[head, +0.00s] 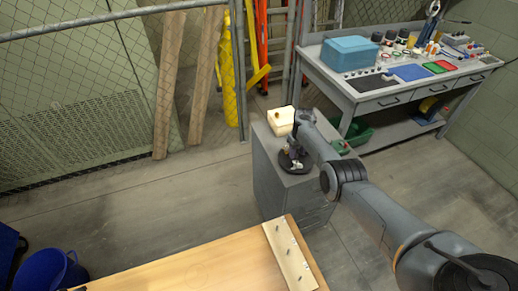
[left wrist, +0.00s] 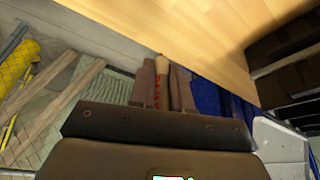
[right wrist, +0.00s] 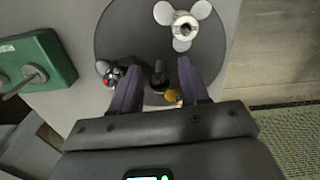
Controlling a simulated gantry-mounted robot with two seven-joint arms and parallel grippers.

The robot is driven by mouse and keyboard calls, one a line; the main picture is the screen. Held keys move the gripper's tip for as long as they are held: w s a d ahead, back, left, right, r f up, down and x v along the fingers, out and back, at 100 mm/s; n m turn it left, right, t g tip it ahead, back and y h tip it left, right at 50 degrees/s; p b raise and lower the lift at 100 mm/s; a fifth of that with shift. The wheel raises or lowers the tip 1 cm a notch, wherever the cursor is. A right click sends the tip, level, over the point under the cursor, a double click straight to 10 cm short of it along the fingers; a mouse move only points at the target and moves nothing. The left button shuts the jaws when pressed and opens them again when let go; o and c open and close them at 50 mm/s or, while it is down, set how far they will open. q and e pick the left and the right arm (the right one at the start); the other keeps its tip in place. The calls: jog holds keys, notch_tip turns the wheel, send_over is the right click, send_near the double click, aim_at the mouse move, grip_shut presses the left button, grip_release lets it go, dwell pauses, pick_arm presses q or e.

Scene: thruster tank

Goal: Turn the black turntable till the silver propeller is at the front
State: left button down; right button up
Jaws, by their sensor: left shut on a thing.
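The black turntable (right wrist: 120,38) lies on a grey cabinet; it shows in the head view (head: 284,164), partly hidden by my right arm. The silver propeller (right wrist: 182,24) is on the turntable, near the top of the right wrist view, beyond my fingertips. A black post (right wrist: 158,78) stands on the disc between the fingers of my right gripper (right wrist: 157,80), which is open with gaps beside the post. My left gripper (left wrist: 162,85) is shut on a tan, stick-like thing with red marks (left wrist: 160,70), away from the turntable.
A brass part (right wrist: 173,95) and a dark part with a red spot (right wrist: 110,74) also sit on the turntable. A green box with a grey lever (right wrist: 40,70) is beside it. A cream box (head: 281,121) is behind the turntable. A wooden table (head: 190,265) is in front.

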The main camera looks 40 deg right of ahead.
aim_at(298, 150)
pick_arm(q)
jog(key=shift+r, duration=0.1)
pick_arm(e)
jog(key=shift+r, duration=0.1)
pick_arm(q)
notch_tip(298, 150, up, 9)
jog(key=p, duration=0.9)
jog(key=shift+r, duration=0.1)
pick_arm(e)
notch_tip(298, 150, up, 9)
jog(key=shift+f, duration=0.1)
